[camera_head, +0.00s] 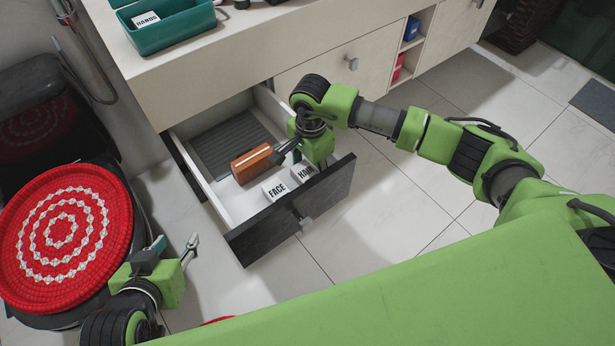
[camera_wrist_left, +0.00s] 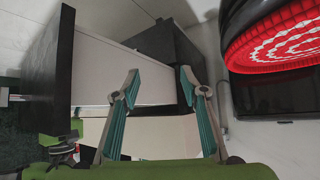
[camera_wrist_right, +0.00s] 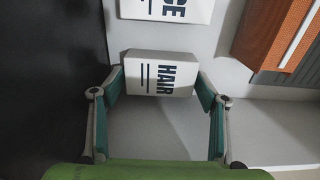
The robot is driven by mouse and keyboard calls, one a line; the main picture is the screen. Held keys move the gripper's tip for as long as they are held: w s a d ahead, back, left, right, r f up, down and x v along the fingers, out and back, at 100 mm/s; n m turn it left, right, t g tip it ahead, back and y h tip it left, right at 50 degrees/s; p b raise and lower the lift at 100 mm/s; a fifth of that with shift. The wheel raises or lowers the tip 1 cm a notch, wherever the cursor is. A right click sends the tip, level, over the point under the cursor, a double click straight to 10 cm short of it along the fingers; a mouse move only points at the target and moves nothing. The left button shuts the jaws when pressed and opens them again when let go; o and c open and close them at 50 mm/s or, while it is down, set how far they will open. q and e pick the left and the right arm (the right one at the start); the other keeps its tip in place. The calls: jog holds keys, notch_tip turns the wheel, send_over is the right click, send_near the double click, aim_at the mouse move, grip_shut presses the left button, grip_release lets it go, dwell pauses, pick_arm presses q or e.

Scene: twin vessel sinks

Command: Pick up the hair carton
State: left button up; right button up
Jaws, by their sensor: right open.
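The hair carton (camera_head: 302,173) is a small white box in the open drawer (camera_head: 262,235), near its dark front panel and partly hidden by my right gripper in the head view. In the right wrist view the hair carton (camera_wrist_right: 160,73) shows its dark HAIR lettering and lies between the fingertips. My right gripper (camera_wrist_right: 160,88) is open around it, one finger on each side; contact cannot be told. In the head view my right gripper (camera_head: 284,152) is over the drawer. My left gripper (camera_head: 175,247) is open and empty beside the drawer; it also shows in the left wrist view (camera_wrist_left: 158,80).
A white FACE carton (camera_head: 275,190) is beside the hair carton. An orange-brown box (camera_head: 250,165) and a grey ribbed mat (camera_head: 215,147) lie further back in the drawer. A teal tray (camera_head: 172,36) holds a HANDS carton on the counter. A red round cushion (camera_head: 65,245) stands left.

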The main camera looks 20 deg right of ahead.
jog(key=c, duration=0.9)
jog(key=shift+r, duration=0.1)
